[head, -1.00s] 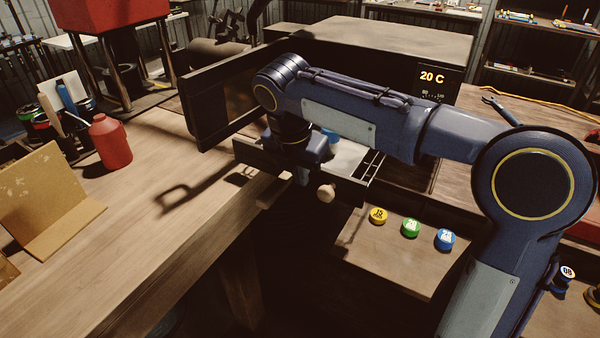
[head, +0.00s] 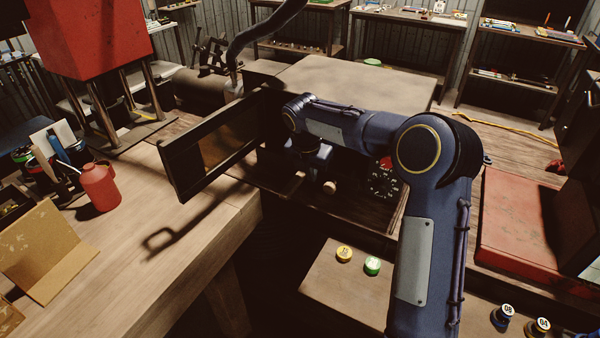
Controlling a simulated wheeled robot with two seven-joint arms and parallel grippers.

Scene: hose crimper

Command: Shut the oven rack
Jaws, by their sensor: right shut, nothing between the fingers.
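The oven (head: 360,76) stands at the middle of the bench, with its dark door (head: 210,148) swung open to the left. The rack's dark front (head: 268,180) shows low at the oven mouth, with a round pale knob (head: 330,187). The rack appears close to the oven front; its inside and exact depth are hidden behind my right arm. My right gripper (head: 313,174) is shut and empty, just left of and above the knob, at the rack front. I cannot tell whether it touches the rack. My left gripper is not in view.
A lower wooden shelf (head: 325,288) in front holds a yellow disc (head: 343,253) and a green disc (head: 372,266). A red bottle (head: 99,187) and a cardboard piece (head: 50,250) are on the left bench. The bench between bottle and door is clear.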

